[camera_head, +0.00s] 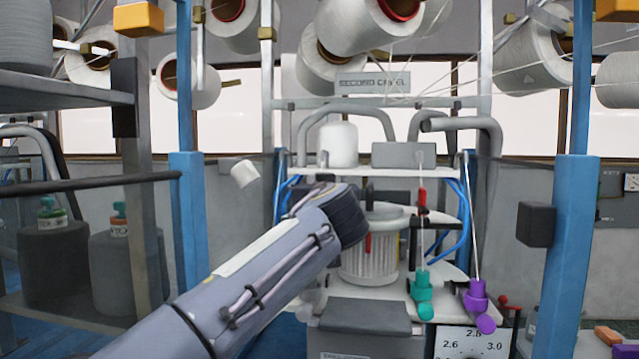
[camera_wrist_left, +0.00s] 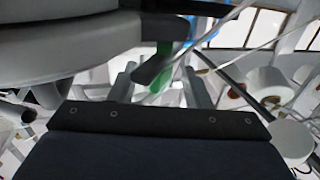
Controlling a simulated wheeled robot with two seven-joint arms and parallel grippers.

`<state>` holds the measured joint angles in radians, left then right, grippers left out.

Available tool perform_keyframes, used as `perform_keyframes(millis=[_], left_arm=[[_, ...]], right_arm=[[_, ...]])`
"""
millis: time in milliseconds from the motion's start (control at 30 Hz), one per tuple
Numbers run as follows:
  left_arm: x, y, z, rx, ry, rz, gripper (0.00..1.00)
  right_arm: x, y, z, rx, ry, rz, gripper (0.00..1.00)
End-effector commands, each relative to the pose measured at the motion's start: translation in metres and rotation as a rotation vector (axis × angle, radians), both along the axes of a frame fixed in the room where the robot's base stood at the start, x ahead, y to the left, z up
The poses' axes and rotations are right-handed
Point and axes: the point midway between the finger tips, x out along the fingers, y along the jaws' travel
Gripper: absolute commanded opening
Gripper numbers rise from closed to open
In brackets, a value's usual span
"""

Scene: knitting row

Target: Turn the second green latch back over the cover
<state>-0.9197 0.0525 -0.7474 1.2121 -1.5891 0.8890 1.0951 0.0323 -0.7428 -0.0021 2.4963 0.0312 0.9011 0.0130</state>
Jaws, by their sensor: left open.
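My left arm comes in from the lower left in the head view. Its dark wrist end is in front of the ribbed white machine unit (camera_head: 370,258), and it hides my fingers and the latches there. In the left wrist view my left gripper (camera_wrist_left: 160,82) is open, with a grey finger on each side. A green piece, likely the green latch (camera_wrist_left: 163,62), shows between and beyond the fingers, partly behind a dark lever (camera_wrist_left: 153,70). I cannot tell whether the fingers touch it. A large round grey body, perhaps the cover (camera_wrist_left: 65,45), fills the upper left there.
A teal handle (camera_head: 421,290) and a purple handle (camera_head: 478,300) hang at the machine's front right, above a dial (camera_head: 470,343). A white cone (camera_head: 338,145) stands on the shelf above. Blue posts (camera_head: 568,250) flank the machine. Yarn threads cross overhead.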

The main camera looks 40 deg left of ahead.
Motion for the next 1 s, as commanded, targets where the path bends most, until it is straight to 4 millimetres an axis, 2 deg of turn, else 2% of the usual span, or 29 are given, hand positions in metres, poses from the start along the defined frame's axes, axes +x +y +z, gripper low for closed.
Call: perform_keyframes(millis=[367,700,1000], left_arm=[[0.0063,0.0064,-0.0005,-0.001,-0.001,-0.001,0.44],[0.0062,0.0059,-0.0005,-0.001,-0.001,-0.002,0.01],[0.0064,0.0055,-0.0005,-0.001,-0.001,-0.002,0.00]], right_arm=[[0.0000,0.0000,0.0043,0.000,0.000,0.000,0.36],[0.0000,0.0000,0.0043,0.000,0.000,0.000,0.36],[0.0000,0.0001,0.0044,0.000,0.000,0.000,0.36]])
